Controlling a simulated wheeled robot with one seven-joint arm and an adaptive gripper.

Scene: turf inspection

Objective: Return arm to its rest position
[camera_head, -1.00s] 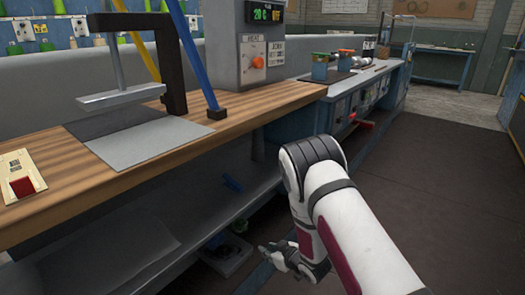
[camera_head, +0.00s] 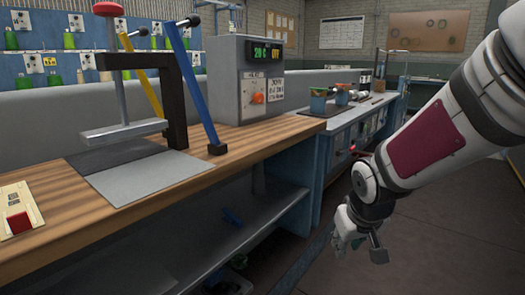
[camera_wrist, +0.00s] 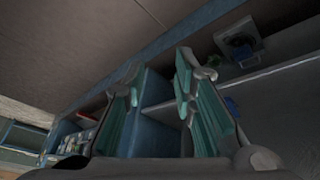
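My arm (camera_head: 430,140), white with a dark red panel, comes in from the right in the head view and bends down toward the floor. My gripper (camera_head: 358,247) hangs at its lower end, over the dark floor and to the right of the bench. In the wrist view my gripper (camera_wrist: 158,85) shows two fingers with teal pads, spread apart. Nothing is between them, so it is open and empty.
A further bench (camera_head: 335,135) stands behind. Floor at right is clear.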

